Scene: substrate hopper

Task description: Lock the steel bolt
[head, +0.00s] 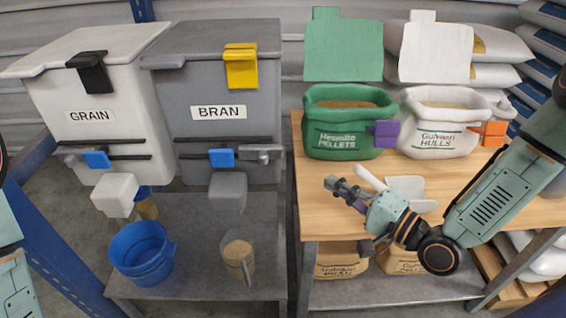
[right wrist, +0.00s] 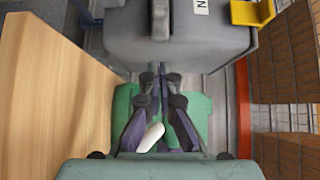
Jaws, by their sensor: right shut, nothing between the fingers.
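A grey hopper labelled BRAN (head: 218,80) and a white hopper labelled GRAIN (head: 88,100) stand side by side at the left. A small grey steel bolt (head: 263,153) sits low on the right of the BRAN hopper's front, beside a blue handle (head: 222,158). A similar metal piece (head: 70,159) sits left of the GRAIN hopper's blue handle (head: 96,159). My right gripper (head: 333,184) is shut and empty, right of the BRAN hopper and apart from the bolt. It also shows in the right wrist view (right wrist: 160,76), pointing towards the grey hopper. My left gripper is out of view.
Green (head: 345,140) and white (head: 435,138) feed sacks stand on the wooden bench (head: 470,190); white scoops (head: 405,187) lie near my right gripper. A blue bucket (head: 138,258) and a tan container (head: 238,258) stand on the low grey shelf (head: 195,225).

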